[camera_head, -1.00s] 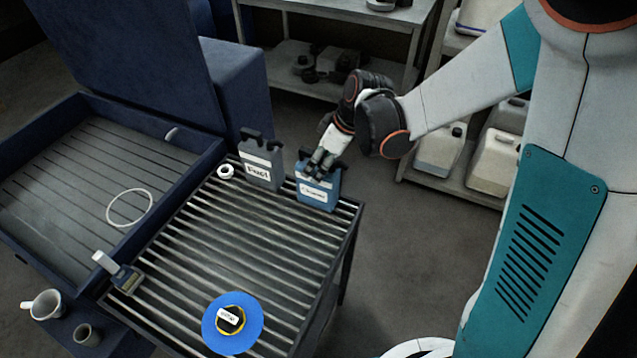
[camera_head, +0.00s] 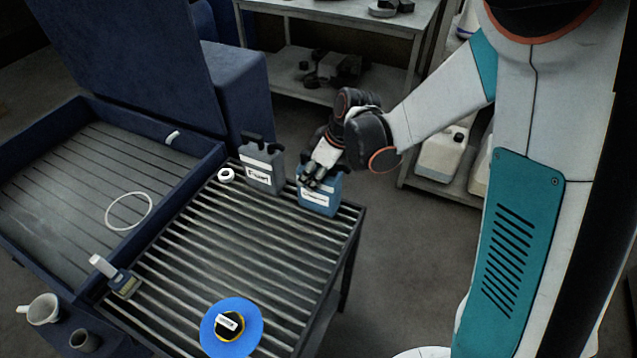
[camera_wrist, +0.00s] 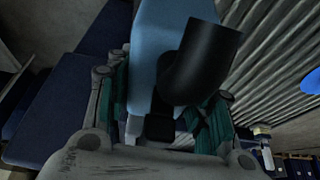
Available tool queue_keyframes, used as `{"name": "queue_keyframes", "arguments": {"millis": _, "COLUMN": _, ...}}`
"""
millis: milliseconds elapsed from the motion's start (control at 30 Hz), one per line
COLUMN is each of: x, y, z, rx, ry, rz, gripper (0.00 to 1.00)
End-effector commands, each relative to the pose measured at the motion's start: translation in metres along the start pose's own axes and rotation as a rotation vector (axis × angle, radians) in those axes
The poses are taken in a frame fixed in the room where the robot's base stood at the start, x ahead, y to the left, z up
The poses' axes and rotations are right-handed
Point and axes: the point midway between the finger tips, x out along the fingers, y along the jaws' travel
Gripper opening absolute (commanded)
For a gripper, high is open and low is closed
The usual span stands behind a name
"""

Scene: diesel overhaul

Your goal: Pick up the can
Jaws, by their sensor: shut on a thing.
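A blue can (camera_head: 319,200) with a white label stands on the slatted table top near its back right corner. My gripper (camera_head: 309,179) is at the top of this can and is shut on it. In the wrist view the blue can (camera_wrist: 158,40) is between my gripper's green-padded fingers (camera_wrist: 160,108), with a black bent spout (camera_wrist: 205,60) in front. The exact contact is partly hidden by the spout. A grey can (camera_head: 262,172) with a white label stands just to the left.
A white ring (camera_head: 225,174) lies beside the grey can. A blue disc (camera_head: 245,312) lies at the table's front. Shelves (camera_head: 300,90) stand behind. The table's middle is clear.

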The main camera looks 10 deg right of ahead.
Motion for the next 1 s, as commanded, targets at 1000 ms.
{"name": "queue_keyframes", "arguments": {"millis": 1000, "x": -0.16, "y": 0.0, "z": -0.066, "rx": 0.0, "ry": 0.001, "rz": 0.0, "gripper": 0.1}}
